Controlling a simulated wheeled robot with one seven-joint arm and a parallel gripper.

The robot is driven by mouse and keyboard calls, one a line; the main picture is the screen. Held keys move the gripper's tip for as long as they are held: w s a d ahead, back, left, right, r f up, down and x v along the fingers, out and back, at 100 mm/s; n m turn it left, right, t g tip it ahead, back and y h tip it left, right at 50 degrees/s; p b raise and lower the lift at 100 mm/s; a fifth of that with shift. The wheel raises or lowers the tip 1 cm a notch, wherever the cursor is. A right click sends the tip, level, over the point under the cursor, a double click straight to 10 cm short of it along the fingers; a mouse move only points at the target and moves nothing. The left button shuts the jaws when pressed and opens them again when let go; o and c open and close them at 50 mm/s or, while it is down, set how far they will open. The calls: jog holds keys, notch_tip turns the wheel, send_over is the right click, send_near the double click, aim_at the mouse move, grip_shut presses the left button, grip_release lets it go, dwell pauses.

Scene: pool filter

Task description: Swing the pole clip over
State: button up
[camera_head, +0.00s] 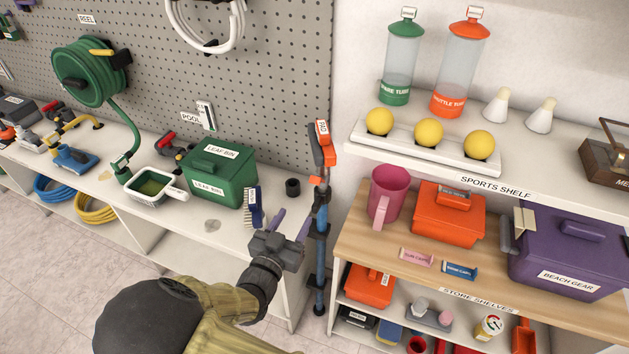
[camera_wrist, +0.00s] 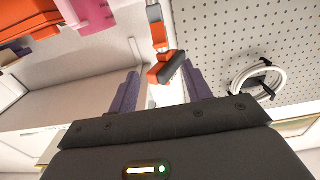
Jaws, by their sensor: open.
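A blue pole (camera_head: 320,215) stands upright in the gap between the left bench and the shelves.
The green leaf bin (camera_head: 222,174), a blue brush (camera_head: 254,208) and a black cup (camera_head: 293,187) stand on the bench left of the pole. The store shelves (camera_head: 350,236) are close on its right, with a pink pitcher (camera_head: 389,190) near the edge. Pegboard (camera_head: 270,90) rises behind.

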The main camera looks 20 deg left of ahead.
aim_at(314, 183)
jog(key=w, duration=0.4)
jog(key=w+p, duration=0.1)
jog(key=w, duration=0.4)
jog(key=w+d+p, duration=0.1)
jog(key=w, duration=0.4)
jog(key=shift+c, duration=0.2)
jog(key=c, duration=1)
jog(key=shift+o, duration=0.2)
jog(key=shift+r+p, duration=0.15)
jog(key=shift+p, duration=0.25)
